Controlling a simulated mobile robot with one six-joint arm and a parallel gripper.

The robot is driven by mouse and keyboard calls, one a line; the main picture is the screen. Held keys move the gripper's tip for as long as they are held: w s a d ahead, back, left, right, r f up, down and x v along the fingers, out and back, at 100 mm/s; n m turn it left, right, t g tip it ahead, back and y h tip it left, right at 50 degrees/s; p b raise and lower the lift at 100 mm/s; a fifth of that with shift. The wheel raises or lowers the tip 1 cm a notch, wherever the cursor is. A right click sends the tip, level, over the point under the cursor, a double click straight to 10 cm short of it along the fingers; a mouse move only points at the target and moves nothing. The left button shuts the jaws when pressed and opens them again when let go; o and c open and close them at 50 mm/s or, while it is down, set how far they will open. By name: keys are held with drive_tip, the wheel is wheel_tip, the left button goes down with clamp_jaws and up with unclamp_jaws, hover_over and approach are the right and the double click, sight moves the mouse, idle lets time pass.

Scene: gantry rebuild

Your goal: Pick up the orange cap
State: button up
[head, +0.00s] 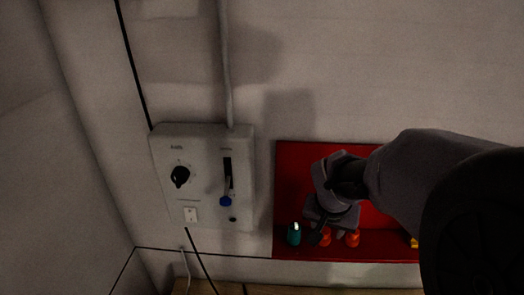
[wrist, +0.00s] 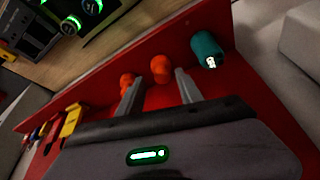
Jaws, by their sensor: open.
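Two small orange pieces stand side by side on the red shelf. In the head view one (head: 326,239) is partly hidden by my gripper (head: 319,234), and the other (head: 352,239) is just to its right. In the wrist view one orange piece (wrist: 160,67) shows between and just beyond the fingertips of my open gripper (wrist: 158,75). The other orange piece (wrist: 127,79) is by the left fingertip. I cannot tell which is the cap, or whether a finger touches either. Nothing is held.
A teal cylinder (head: 294,234) stands left of the orange pieces on the red shelf (head: 300,250); it also shows in the wrist view (wrist: 207,50). A yellow item (wrist: 71,120) lies further along. The red back panel (head: 292,175) and a grey control box (head: 203,160) are close by.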

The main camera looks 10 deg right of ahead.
sight(326, 231)
drive_tip(key=x, duration=0.3)
drive_tip(key=shift+w, duration=0.25)
drive_tip(key=shift+w+f, duration=0.1)
drive_tip(key=shift+w, duration=0.1)
drive_tip(key=shift+s, duration=0.3)
drive_tip(key=shift+c, duration=0.6)
drive_tip(key=c, duration=0.4)
drive_tip(key=shift+w, duration=0.1)
clamp_jaws()
